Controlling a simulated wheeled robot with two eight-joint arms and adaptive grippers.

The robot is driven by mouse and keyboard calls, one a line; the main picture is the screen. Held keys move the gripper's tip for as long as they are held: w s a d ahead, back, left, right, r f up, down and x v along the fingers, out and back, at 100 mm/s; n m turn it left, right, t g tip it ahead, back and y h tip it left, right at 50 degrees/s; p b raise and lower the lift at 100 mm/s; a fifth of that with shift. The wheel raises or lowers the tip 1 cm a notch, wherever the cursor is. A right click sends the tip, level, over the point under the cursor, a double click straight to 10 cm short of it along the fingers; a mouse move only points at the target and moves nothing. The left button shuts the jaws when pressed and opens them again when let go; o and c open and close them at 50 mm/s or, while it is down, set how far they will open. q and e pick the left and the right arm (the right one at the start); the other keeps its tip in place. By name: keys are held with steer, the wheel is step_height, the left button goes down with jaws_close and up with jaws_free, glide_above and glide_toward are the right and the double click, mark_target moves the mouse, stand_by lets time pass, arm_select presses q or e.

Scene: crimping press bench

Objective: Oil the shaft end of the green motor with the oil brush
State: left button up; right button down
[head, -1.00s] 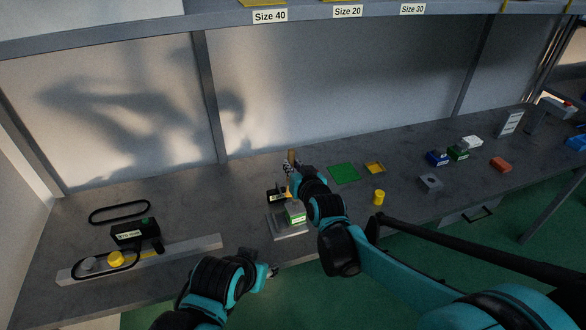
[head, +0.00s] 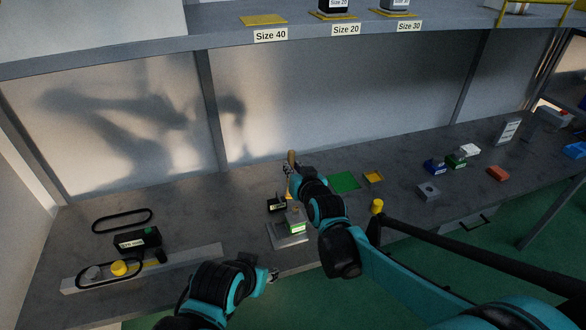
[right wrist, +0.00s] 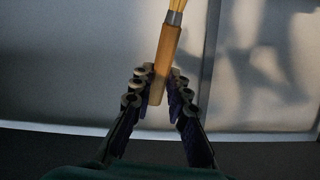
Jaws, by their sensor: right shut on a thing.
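The oil brush (right wrist: 164,60) has a wooden handle, with pale bristles at the top edge of the right wrist view. The green motor (head: 297,228), with a pale label and a grey top, sits on a grey plate (head: 287,240) just below the right hand. A small yellowish tip shows above it; contact cannot be told. My left gripper (head: 272,275) is low at the bench front; its jaws are too small to read.
A small black labelled block (head: 277,204) stands beside the motor. A green mat (head: 343,181), a yellow tray (head: 373,177) and a yellow cylinder (head: 377,206) lie to the right. A belt assembly on a grey bar (head: 205,252) is at left. The bench behind the motor is clear.

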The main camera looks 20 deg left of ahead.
stand_by(0.6)
steer(key=shift+d+r+p, duration=0.6)
steer(key=shift+d+r, duration=0.1)
steer(key=shift+r, duration=0.1)
